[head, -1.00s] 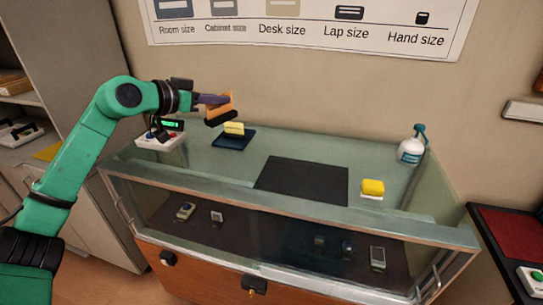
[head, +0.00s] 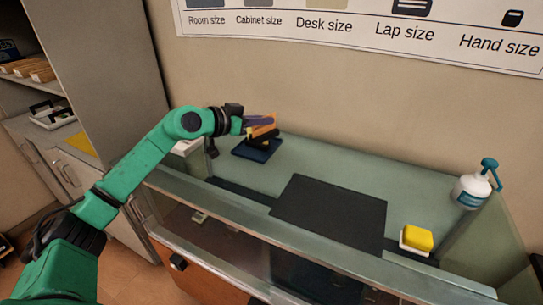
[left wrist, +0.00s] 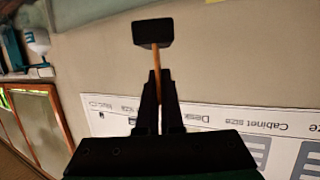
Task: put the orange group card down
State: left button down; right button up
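The orange group card (head: 262,130) is held in the air by my left gripper (head: 250,122), over the dark blue pad (head: 243,152) at the back left of the glass case. In the left wrist view the card (left wrist: 156,63) shows edge-on as a thin orange strip between the gripper's fingers (left wrist: 158,95). A dark block (left wrist: 152,33) sits on the card's far end. The fingers are closed on the card. I cannot tell whether the card or its block touches anything below. My right gripper is not in view.
The glass case top (head: 350,170) carries a black mat (head: 330,210), a yellow block on a white base (head: 417,238) and a white bottle with a teal top (head: 471,190). A shelf cabinet (head: 100,70) stands at left. A size chart (head: 360,25) hangs behind.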

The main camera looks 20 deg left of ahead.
aim_at(264, 138)
pick_arm(q)
notch_tip(264, 138, down, 6)
jog(key=shift+r, duration=0.1)
jog(key=f, duration=0.6)
jog(key=shift+w, duration=0.3)
jog(key=shift+s+r, duration=0.1)
jog(key=shift+r, duration=0.05)
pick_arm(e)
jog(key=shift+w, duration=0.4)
pick_arm(q)
jog(key=shift+f, duration=0.2)
jog(key=c, duration=1.1)
grip_release()
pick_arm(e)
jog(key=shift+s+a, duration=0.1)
pick_arm(q)
jog(key=shift+r, duration=0.1)
